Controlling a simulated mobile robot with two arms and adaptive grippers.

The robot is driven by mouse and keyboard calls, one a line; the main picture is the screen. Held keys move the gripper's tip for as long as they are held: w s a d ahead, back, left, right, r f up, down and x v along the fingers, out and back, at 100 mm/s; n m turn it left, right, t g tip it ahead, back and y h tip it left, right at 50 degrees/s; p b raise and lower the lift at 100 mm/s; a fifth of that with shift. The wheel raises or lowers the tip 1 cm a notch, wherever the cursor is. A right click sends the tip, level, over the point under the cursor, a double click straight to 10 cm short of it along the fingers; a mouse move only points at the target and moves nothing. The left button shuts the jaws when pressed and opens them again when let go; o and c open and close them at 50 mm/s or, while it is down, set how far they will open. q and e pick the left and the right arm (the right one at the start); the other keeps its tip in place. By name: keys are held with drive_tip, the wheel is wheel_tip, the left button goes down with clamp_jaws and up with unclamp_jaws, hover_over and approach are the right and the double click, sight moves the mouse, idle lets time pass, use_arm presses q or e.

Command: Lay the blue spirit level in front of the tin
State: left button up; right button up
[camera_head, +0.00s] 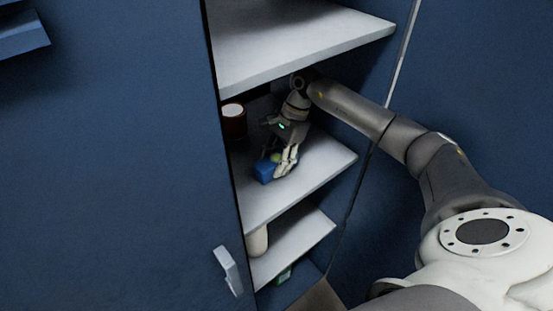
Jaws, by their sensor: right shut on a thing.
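The blue spirit level (264,171) is at my right gripper (280,170), low over or on the middle shelf; I cannot tell if it touches the shelf. A yellow-green spot shows on it by the fingers. My right gripper points down and is shut on the level, with the fingers hiding part of it. The tin (233,123), dark brown with a pale top, stands at the left of the same shelf, behind the level and partly hidden by the cabinet door. My left gripper is not in view.
The middle shelf (262,204) has bare room at its front. An upper shelf (300,40) hangs close above my right arm. A lower shelf (290,245) holds a cream container (257,241). The blue door (110,160) with a grey handle (228,270) stands at the left.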

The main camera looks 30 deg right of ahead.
sight(278, 157)
drive_tip(key=shift+f, duration=0.1)
drive_tip(key=o, duration=1.2)
drive_tip(key=shift+c, duration=0.2)
drive_tip(key=shift+r, duration=0.3)
drive_tip(key=p+v, duration=0.2)
drive_tip(key=v, duration=0.5)
drive_tip(key=shift+d+r, duration=0.1)
drive_tip(key=shift+d, duration=0.05)
